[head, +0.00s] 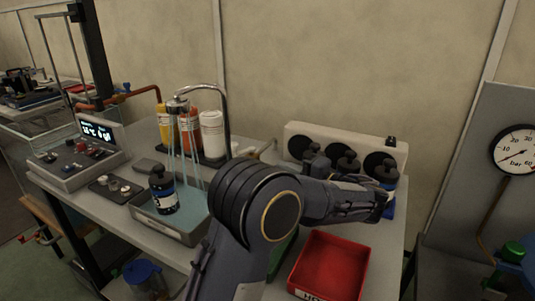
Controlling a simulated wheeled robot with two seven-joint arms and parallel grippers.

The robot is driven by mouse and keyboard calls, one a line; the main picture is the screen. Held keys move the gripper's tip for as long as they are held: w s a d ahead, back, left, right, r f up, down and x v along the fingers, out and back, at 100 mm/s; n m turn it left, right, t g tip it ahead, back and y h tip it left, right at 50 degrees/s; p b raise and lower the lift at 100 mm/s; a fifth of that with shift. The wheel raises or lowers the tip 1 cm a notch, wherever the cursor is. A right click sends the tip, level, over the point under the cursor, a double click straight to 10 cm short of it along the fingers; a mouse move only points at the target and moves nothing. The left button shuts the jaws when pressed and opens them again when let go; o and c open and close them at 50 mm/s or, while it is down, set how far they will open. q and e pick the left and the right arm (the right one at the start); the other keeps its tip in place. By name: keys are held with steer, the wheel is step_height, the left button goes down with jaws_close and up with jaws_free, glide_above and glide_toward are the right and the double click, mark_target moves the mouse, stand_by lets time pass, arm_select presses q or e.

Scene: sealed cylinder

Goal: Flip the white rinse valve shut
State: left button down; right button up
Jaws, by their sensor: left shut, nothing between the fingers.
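Water streams run from the curved chrome rinse spout (207,89) into a grey tray (187,230). A dark bottle (162,190) with a white and blue label stands in the tray under the streams. A small pale fitting (243,153) on a copper pipe is behind the tray, right of the spout; I cannot tell if it is the white rinse valve or how its lever sits. My left gripper (383,204) is shut and empty at the right of the bench, beside a dark bottle (387,172), well away from the spout. My right gripper is not in view.
A white unit (296,133) with round black openings stands along the wall. A red bin (330,266) is at the front right. A grey instrument box (75,165) is at left. My left arm covers the bench middle.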

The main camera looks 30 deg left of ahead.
mark_target(235, 149)
arm_select(q)
steer(key=shift+a, duration=0.1)
steer(key=a, duration=0.4)
steer(key=w+a, duration=0.1)
steer(key=a, duration=0.4)
steer(key=a+b, duration=0.1)
steer(key=a, duration=0.4)
steer(key=shift+w, duration=0.25)
steer(key=shift+s+a+f+m+t+h+b, duration=0.15)
steer(key=shift+a+m+t+h+b, duration=0.25)
steer(key=shift+m+t+b, duration=0.55)
steer(key=shift+s+a+f+m+t+h+b, duration=0.15)
steer(key=shift+a+m+t+b, duration=0.35)
steer(key=shift+t+b, duration=0.75)
steer(key=a+b, duration=0.2)
steer(key=shift+w+a+r+b, duration=0.15)
steer(key=shift+a+b, duration=0.05)
steer(key=shift+b, duration=0.1)
steer(key=shift+w+a+b, duration=0.3)
steer(key=shift+a+b, duration=0.25)
steer(key=shift+a, duration=0.05)
steer(key=shift+w+a+r+b, duration=0.1)
steer(key=shift+w+a+b, duration=0.3)
steer(key=shift+a, duration=0.15)
steer(key=shift+w, duration=0.1)
